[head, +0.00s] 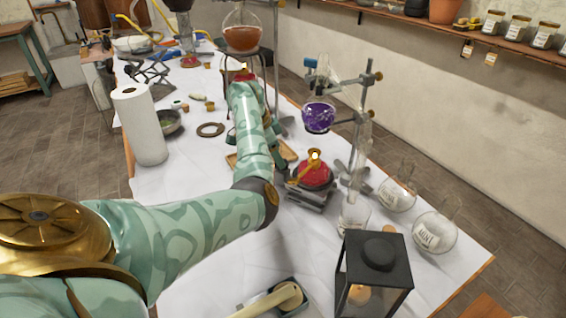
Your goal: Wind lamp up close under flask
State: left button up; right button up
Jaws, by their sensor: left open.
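A red spirit lamp (316,175) with a brass top and a small bright flame stands on a low grey jack (305,198) at the middle right of the table. A round flask of purple liquid (319,117) is held above it on a clamp stand (358,118). A gap shows between the flame and the flask's bottom. My left arm reaches across the table to the left of the lamp. Its far end, with the open left gripper (243,77), is near the tripod; the fingers are mostly hidden. My right gripper is not in view.
A flask of orange liquid (243,38) stands on a tripod at the back. A black lantern (374,270) stands in front, with labelled glass flasks (435,232) to its right. A paper roll (140,125) stands left.

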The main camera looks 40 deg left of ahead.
pick_arm(q)
jog(key=shift+b+x, duration=0.4)
jog(key=shift+x, duration=1)
jog(key=c, duration=1)
